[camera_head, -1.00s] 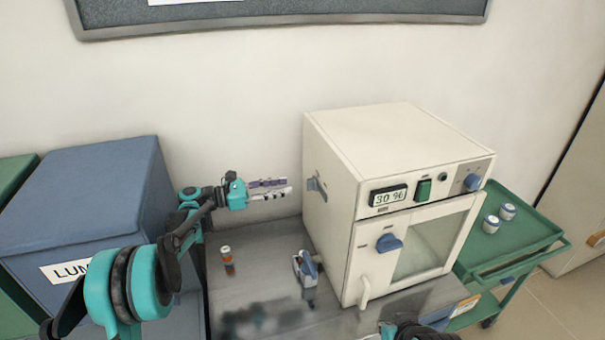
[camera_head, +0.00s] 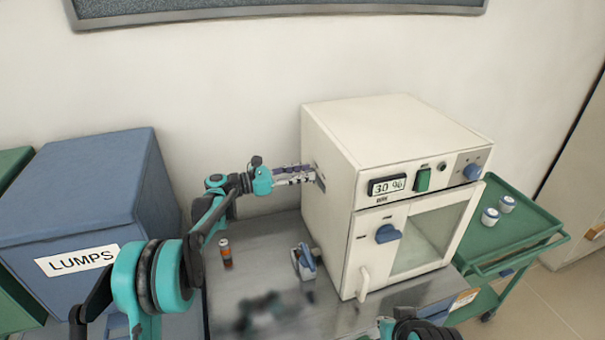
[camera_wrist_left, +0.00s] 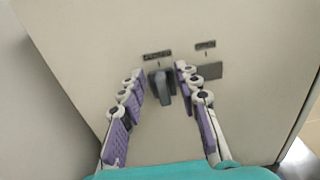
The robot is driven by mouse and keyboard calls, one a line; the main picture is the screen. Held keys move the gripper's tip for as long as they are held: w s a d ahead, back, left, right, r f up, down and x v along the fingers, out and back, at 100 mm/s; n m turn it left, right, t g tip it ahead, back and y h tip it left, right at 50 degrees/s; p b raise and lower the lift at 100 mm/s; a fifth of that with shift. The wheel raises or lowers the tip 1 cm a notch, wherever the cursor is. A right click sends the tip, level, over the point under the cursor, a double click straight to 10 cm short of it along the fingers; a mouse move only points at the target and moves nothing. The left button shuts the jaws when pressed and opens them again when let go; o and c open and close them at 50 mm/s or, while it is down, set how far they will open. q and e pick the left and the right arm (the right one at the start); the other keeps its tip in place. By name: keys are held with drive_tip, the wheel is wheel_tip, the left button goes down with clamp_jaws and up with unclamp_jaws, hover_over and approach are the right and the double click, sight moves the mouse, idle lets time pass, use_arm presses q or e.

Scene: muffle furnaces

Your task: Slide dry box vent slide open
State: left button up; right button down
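The cream dry box (camera_head: 400,125) stands on the metal table. Its left side carries the vent slide, a small grey part (camera_head: 320,178) at my left fingertips. In the left wrist view a dark grey tab (camera_wrist_left: 163,88) stands out from that panel under a small label. A flat grey plate (camera_wrist_left: 209,71) is to its right. My left gripper (camera_head: 314,174) is open, purple-padded fingers on either side of the tab. It also shows in the left wrist view (camera_wrist_left: 161,74); I cannot tell whether the fingers touch the tab. My right gripper (camera_head: 405,328) shows only partly at the bottom edge.
An orange-labelled bottle (camera_head: 225,252) and a blue-and-white device (camera_head: 304,262) stand on the table (camera_head: 265,235) left of the box. A blue LUMPS bin (camera_head: 80,195) is at left. A green cart (camera_head: 530,220) with two small jars is at right.

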use_arm(q)
clamp_jaws()
drive_tip(key=s, duration=0.2)
drive_tip(key=s+d, duration=0.1)
drive_tip(key=s, duration=0.1)
drive_tip(key=s+d, duration=0.1)
drive_tip(key=s, duration=0.1)
drive_tip(key=shift+f, duration=0.1)
drive_tip(key=shift+o, duration=0.7)
unclamp_jaws()
drive_tip(key=shift+s, duration=0.1)
drive_tip(key=v, duration=0.7)
drive_tip(key=shift+a, duration=0.25)
drive_tip(key=shift+s, duration=0.1)
